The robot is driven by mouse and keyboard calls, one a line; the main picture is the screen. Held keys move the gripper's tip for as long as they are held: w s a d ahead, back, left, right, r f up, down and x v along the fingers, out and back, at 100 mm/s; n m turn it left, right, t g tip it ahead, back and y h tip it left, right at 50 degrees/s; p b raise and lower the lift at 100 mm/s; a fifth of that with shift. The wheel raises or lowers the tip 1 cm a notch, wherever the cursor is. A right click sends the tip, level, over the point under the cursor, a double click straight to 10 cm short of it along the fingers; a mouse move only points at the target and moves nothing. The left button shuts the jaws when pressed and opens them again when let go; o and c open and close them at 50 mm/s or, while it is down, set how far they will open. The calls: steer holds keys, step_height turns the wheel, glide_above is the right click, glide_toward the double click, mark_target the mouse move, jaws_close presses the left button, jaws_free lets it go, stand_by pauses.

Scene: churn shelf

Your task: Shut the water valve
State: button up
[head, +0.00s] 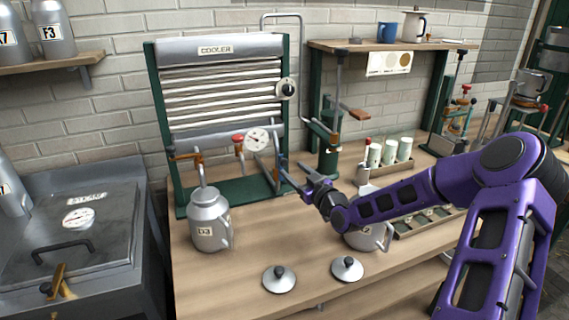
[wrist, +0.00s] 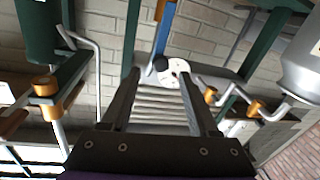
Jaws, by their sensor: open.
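A blue lever (wrist: 166,28), likely the water valve's handle, shows at the top of the wrist view, beyond my fingertips. My gripper (head: 291,178) reaches left toward the cooler's right post. In the wrist view its two fingers (wrist: 160,75) are apart with nothing held between them. I cannot tell whether the fingers touch the lever.
The cooler (head: 222,90) carries a gauge (head: 257,139), a red knob (head: 238,139) and a black-knobbed dial (head: 286,89). Churn D3 (head: 210,222) stands at its front left. Another metal can (head: 365,238) sits under my arm. Two lids (head: 279,281) (head: 347,268) lie at the bench front.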

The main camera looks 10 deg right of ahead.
mark_target(286, 164)
steer(key=x, duration=0.6)
steer(key=shift+w, duration=0.1)
steer(key=shift+c, duration=0.2)
jaws_close()
stand_by(1.1)
